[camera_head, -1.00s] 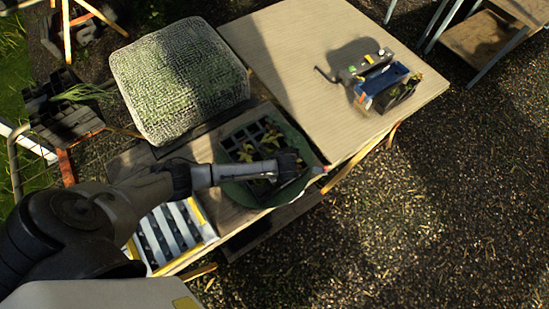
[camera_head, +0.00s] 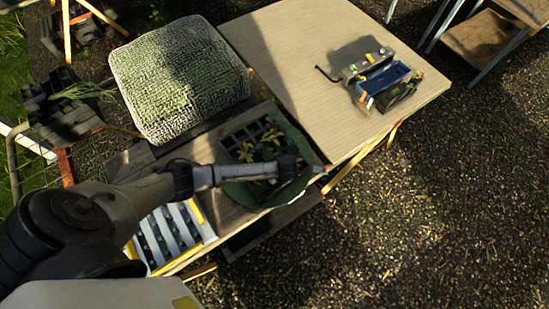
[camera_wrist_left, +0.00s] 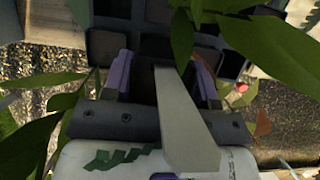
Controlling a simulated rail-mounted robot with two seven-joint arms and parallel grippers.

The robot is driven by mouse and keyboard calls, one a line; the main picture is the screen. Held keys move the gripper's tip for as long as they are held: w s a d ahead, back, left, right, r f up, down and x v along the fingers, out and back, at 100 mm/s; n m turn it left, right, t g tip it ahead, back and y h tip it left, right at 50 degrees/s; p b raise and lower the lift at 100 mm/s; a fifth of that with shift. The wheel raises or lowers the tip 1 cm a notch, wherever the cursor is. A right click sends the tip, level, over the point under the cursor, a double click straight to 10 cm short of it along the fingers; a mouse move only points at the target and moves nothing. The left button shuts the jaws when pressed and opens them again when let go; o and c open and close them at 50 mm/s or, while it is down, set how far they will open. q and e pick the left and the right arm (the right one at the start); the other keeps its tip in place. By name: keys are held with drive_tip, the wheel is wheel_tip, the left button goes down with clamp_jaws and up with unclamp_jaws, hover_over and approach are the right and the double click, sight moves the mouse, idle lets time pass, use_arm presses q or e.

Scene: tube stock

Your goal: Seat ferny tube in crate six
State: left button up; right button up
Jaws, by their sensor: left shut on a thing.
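My left gripper (camera_head: 287,168) reaches in from the left over a dark celled crate (camera_head: 270,130) lying in a round green tray (camera_head: 306,148). In the left wrist view its two purple-tipped fingers (camera_wrist_left: 160,82) are shut on a dark, pot-like tube (camera_wrist_left: 152,76), with square cells beyond. Leafy plants (camera_head: 246,152) stand in the crate beside the gripper. My right gripper is not in view.
A white rack with dark slots (camera_head: 168,232) lies left of the tray. A woven cushion (camera_head: 178,80) is behind. A blue toolbox (camera_head: 384,86) stands on the pale table (camera_head: 290,60), otherwise mostly clear. A black crate with feathery greenery (camera_head: 68,118) is at far left.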

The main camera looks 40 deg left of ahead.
use_arm(q)
drive_tip(key=shift+f, duration=0.55)
drive_tip(key=shift+f+b, duration=1.4)
drive_tip(key=shift+f, duration=0.65)
drive_tip(key=shift+f+b, duration=0.55)
drive_tip(key=shift+f, duration=0.4)
drive_tip(key=shift+s+a+f, duration=0.1)
drive_tip(key=shift+f, duration=0.1)
drive_tip(key=shift+f, duration=0.1)
